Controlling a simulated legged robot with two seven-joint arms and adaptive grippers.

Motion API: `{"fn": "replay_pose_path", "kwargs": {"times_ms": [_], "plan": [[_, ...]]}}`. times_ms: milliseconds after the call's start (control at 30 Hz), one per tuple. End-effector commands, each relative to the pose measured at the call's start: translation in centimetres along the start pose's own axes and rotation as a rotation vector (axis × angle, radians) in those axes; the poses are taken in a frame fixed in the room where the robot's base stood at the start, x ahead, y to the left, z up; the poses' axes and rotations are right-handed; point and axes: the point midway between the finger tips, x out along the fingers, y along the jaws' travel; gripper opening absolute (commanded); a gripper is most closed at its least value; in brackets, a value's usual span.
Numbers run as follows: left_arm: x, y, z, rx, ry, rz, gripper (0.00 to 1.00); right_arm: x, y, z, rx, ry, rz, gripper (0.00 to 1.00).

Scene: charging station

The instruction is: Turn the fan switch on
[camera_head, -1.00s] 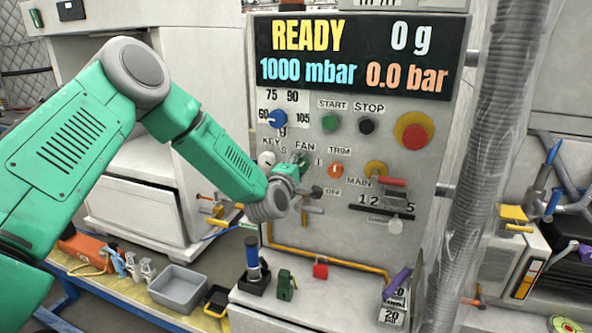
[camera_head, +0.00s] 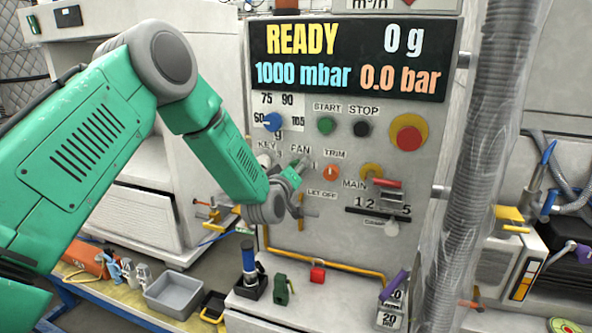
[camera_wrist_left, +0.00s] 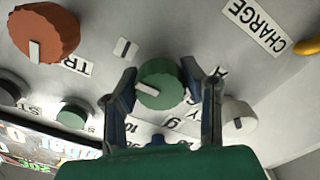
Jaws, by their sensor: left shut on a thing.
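The fan switch is a round green knob (camera_wrist_left: 160,85) with a white pointer mark, seen in the left wrist view. It sits between the two fingers of my left gripper (camera_wrist_left: 158,73), which is shut on it. The pointer mark points to the left in that view. In the head view my left gripper (camera_head: 297,168) is at the panel just below the FAN label (camera_head: 300,149), and it mostly hides the knob. My right gripper is not in view.
The orange TRIM knob (camera_head: 330,170) is right of my left gripper, and a white knob (camera_wrist_left: 238,117) is close beside it in the wrist view. The MAIN switch with a red handle (camera_head: 387,183) is farther right. A shelf below holds small red and green parts.

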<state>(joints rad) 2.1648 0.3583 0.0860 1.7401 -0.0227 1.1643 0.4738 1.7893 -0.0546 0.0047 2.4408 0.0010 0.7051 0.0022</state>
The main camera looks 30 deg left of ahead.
Motion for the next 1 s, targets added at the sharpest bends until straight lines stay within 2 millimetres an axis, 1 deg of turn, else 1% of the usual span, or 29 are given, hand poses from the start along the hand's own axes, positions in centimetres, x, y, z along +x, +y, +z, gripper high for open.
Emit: {"fn": "replay_pose_path", "kwargs": {"times_ms": [33, 300, 867, 900, 933, 967, 1000], "plan": [[-0.27, -0.29, 0.67, 0.032, -0.017, -0.005, 0.08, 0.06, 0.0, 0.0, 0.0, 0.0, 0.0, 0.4], [-0.25, -0.5, 0.39, 0.134, -0.013, -0.006, 0.08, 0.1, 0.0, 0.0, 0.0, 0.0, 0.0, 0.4], [-0.14, -0.66, -0.19, 0.162, -0.001, -0.007, 0.07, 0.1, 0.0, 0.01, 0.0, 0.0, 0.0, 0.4], [-0.13, -0.66, -0.22, 0.162, 0.0, -0.007, 0.4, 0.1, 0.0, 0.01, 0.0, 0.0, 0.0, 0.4], [-0.13, -0.65, -0.24, 0.162, 0.0, -0.007, 0.5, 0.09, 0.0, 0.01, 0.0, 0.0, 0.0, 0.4], [-0.13, -0.63, -0.25, 0.162, 0.0, -0.006, 0.58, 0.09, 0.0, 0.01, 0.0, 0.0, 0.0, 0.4], [-0.12, -0.6, -0.25, 0.162, 0.001, -0.006, 0.58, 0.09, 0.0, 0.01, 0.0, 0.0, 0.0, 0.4]]}}
